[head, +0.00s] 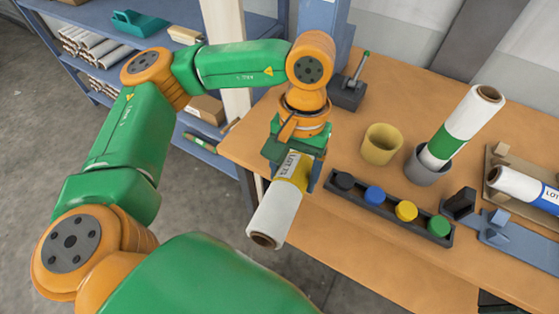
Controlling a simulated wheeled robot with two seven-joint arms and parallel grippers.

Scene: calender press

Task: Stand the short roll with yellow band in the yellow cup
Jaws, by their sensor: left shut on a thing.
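The short roll with yellow band (274,213) is white with a brown core and a yellow label band reading LOT. My left gripper (292,160) is shut on it around the yellow band. The roll is tilted, its open core end pointing down towards the lower left, near the table's front edge. The yellow cup (381,145) stands upright and empty on the table, to the right of the gripper and apart from the roll. My right gripper is not in view.
A grey cup (427,168) holds a leaning roll with green band (462,125). A dark rack (388,208) with coloured knobs lies in front of the cups. A blue-banded roll (522,188) lies at right. A lever box (349,90) stands behind. Shelves (100,45) are at upper left.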

